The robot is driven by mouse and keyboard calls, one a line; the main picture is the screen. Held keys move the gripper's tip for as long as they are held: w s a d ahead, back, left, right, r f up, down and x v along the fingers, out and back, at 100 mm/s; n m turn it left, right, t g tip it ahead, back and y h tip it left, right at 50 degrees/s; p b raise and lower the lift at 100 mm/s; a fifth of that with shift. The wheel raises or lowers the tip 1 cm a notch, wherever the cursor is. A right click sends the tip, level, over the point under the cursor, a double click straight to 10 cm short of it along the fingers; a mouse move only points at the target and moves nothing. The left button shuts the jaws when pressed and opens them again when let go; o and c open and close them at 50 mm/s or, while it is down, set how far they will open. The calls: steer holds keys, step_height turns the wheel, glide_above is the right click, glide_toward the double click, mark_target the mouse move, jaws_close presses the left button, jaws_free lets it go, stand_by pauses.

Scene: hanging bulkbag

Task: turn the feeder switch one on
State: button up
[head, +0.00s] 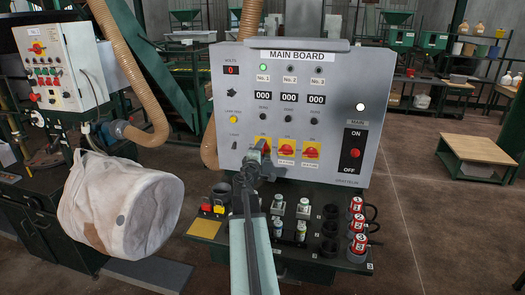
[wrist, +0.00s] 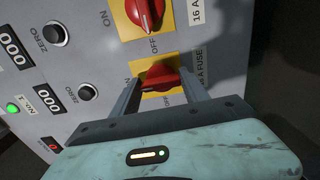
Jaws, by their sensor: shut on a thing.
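The main board (head: 335,105) stands upright ahead of me. Its row of three red feeder switches on yellow plates sits low on its face. In the wrist view my gripper (wrist: 160,88) is shut on the red knob of feeder switch one (wrist: 158,74), one finger on each side. The knob lies lengthwise between the fingers, seemingly towards the ON mark. Feeder switch two (wrist: 146,12) shows beside it, its handle towards OFF; it also shows in the head view (head: 286,149). The No. 1 lamp (head: 263,67) glows green. In the head view my gripper (head: 258,158) partly hides switch one.
Feeder switch three (head: 311,151) is to the right. The main ON/OFF switch (head: 354,152) is at the board's right. A white bulk bag (head: 125,210) hangs at the left. Open floor lies to the right.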

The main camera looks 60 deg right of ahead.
steer(key=shift+a, duration=0.1)
stand_by(0.5)
steer(key=o, duration=1.4)
steer(key=shift+w, duration=0.1)
steer(key=v, duration=0.8)
steer(key=shift+w, duration=0.15)
